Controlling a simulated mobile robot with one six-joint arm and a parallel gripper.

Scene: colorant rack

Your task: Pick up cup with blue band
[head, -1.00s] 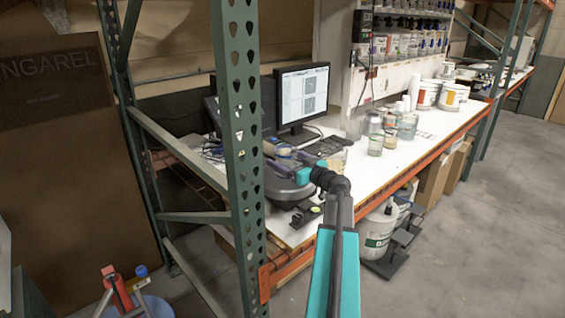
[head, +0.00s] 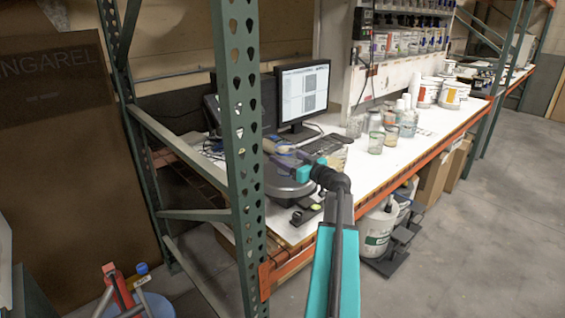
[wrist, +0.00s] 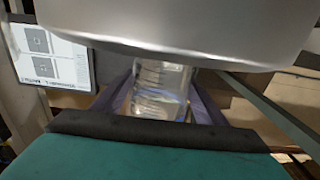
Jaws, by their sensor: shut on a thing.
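My gripper (head: 287,156) is at the desk's near end, beside the green rack post. It is shut on a clear cup (wrist: 160,92) that shows between its two purple fingers in the wrist view. The cup has dark markings and a bluish tint low on its wall. Its upper part is hidden behind a large grey body in the wrist view. In the head view the held cup (head: 285,149) is small and partly covered by the fingers, above a dark rounded device.
A green rack post (head: 240,140) stands close left of my gripper. A monitor (head: 303,95) and keyboard (head: 325,144) are behind it. Several clear jars (head: 376,142) stand to the right on the white worktop (head: 372,185). White buckets (head: 378,230) are below.

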